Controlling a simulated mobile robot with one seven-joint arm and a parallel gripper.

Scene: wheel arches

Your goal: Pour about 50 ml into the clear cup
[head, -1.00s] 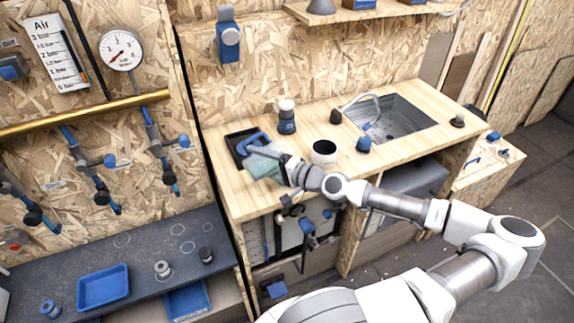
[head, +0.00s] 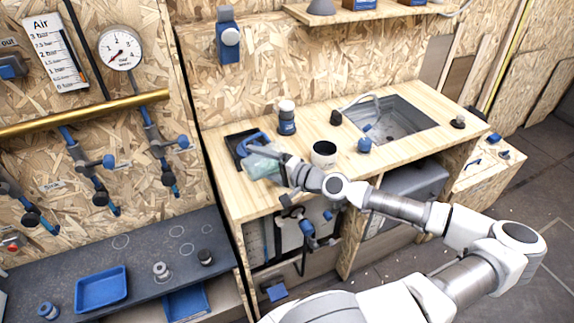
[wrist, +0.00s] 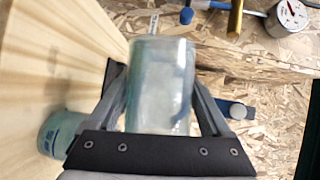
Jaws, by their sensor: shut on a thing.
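My gripper (wrist: 158,78) is shut on a clear, pale green vessel (wrist: 160,95), whose wall fills the space between the two fingers in the wrist view. A second clear, greenish cup (wrist: 58,134) with blue marks stands on the wooden counter at the lower left of the wrist view, beside the gripper and partly cut off by its body. In the head view my gripper (head: 282,165) is low over the counter's left front, with a pale green clear vessel (head: 260,166) at its tip. I cannot tell the liquid level or see any stream.
A black tray (head: 232,138) with a blue item lies behind the gripper. The sink (head: 395,120) is farther right.

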